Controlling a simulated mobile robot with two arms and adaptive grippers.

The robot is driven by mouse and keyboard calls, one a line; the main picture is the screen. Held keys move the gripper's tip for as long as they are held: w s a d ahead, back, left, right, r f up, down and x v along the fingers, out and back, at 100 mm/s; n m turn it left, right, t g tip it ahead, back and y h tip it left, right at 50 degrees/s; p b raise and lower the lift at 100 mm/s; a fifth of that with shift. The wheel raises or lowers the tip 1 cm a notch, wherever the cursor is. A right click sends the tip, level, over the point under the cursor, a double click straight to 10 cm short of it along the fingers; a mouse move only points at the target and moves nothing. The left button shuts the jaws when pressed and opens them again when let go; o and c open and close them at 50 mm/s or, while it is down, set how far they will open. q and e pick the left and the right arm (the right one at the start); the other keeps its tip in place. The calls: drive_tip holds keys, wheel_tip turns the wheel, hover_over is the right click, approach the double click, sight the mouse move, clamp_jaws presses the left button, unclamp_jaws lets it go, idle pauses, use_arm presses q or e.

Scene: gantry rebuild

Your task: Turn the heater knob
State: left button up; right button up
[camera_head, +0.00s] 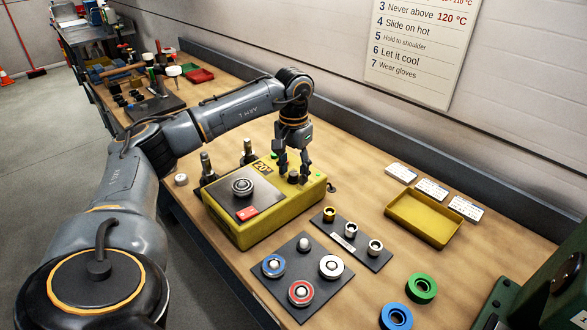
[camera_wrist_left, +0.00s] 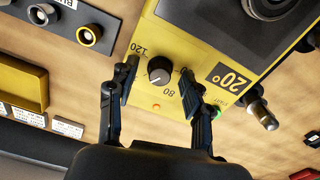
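The yellow heater (camera_head: 262,232) stands on the wooden bench, with a round metal plate on its dark top and a display (camera_head: 263,166) reading 20°. Its black knob (camera_head: 293,177) is on the far right part of the top. In the left wrist view the knob (camera_wrist_left: 160,70) has a white pointer mark, with 80 and 120 printed around it. My left gripper (camera_head: 293,170) points down over the knob. In the wrist view its fingers (camera_wrist_left: 160,76) are open, one on each side of the knob, with gaps showing. My right gripper is not in view.
A dark plate (camera_head: 302,290) with coloured rings and a small rack (camera_head: 350,240) of bushings lie in front of the heater. A yellow tray (camera_head: 424,218) and white cards stand right. Loose green and blue rings and a green machine are at the front right. A low wall runs behind.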

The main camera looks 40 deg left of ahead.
sight(293, 173)
use_arm(q)
wheel_tip(293, 173, up, 12)
idle(0.6)
idle(0.5)
